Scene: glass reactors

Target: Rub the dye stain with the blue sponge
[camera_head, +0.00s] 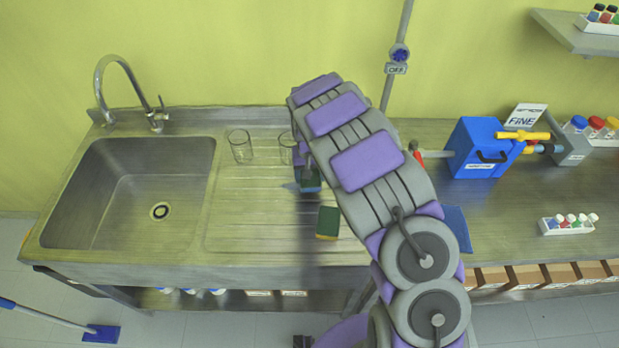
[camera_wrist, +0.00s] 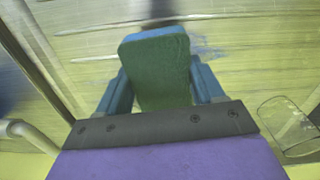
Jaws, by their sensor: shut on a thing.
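My gripper (camera_head: 308,173) is over the ridged drainboard right of the sink. It is shut on the blue sponge (camera_wrist: 157,42), whose green face and blue edge show between the two blue fingers (camera_wrist: 160,85) in the wrist view. In the head view the held sponge (camera_head: 311,185) is small and partly hidden by my gripper. The dye stain (camera_head: 290,187) is a faint blue smear just left of the sponge; it also shows beside the sponge in the wrist view (camera_wrist: 207,50). I cannot tell whether the sponge touches the surface.
A green and yellow sponge (camera_head: 328,222) lies nearer the front of the drainboard. Two clear glasses (camera_head: 240,147) stand behind, one (camera_head: 287,148) close to my gripper. The sink basin (camera_head: 135,195) is left. A blue box (camera_head: 478,147) stands on the right counter.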

